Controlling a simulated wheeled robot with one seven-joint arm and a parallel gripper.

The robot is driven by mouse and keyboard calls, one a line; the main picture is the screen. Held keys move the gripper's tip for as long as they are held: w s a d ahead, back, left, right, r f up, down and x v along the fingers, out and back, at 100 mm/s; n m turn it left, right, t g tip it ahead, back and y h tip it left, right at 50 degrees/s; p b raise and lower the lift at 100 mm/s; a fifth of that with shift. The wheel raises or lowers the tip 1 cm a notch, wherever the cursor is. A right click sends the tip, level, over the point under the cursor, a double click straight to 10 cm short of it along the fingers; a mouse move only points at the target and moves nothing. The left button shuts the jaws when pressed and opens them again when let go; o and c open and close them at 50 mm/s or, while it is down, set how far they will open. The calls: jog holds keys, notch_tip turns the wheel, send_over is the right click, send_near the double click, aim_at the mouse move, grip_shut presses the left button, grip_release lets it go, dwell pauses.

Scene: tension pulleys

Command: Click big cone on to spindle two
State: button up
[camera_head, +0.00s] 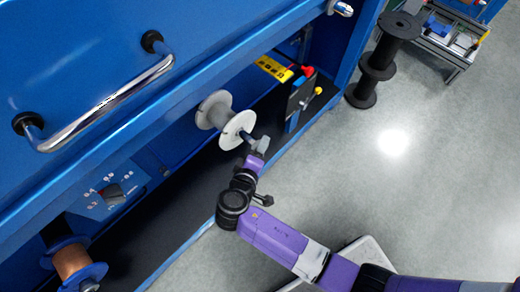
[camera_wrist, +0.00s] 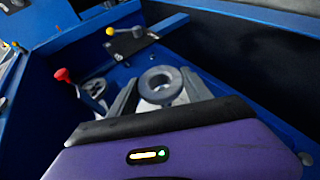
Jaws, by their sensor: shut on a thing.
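A grey round piece with a central hole, which looks like the big cone (camera_wrist: 160,80), sits between the two fingers of my gripper (camera_wrist: 158,98) in the wrist view. My gripper is shut on it. In the head view my gripper (camera_head: 261,146) is just right of a spool with a white front flange (camera_head: 238,130) and a grey rear part (camera_head: 213,109). I cannot tell whether they touch. The cone is not clearly seen in the head view. No spindle can be made out as spindle two; the spool hides whatever carries it.
The blue machine frame (camera_head: 220,50) surrounds the recess, with a chrome handle (camera_head: 105,105) above. A dark bracket with a yellow knob (camera_head: 318,91) stands right of my gripper. A copper spool (camera_head: 72,262) is at lower left. Black spools (camera_head: 376,68) stand on open floor.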

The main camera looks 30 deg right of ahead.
aim_at(243, 138)
jog(key=shift+w, duration=0.15)
jog(key=shift+w+a+b, duration=0.25)
jog(key=shift+w, duration=0.4)
jog(key=shift+w+a+b, duration=0.2)
jog(key=shift+w, duration=0.45)
jog(key=shift+w, duration=0.15)
dwell(0.6)
jog(key=shift+w+a+b, duration=0.25)
jog(key=shift+w, duration=0.4)
jog(key=shift+w+a+b, duration=0.25)
jog(key=shift+w, duration=0.4)
jog(key=shift+w, duration=0.15)
dwell(0.4)
jog(key=shift+w+a, duration=0.15)
jog(key=shift+w, duration=0.2)
jog(key=shift+w, duration=0.1)
dwell(0.5)
jog(key=o, duration=1.6)
jog(key=shift+o, duration=0.4)
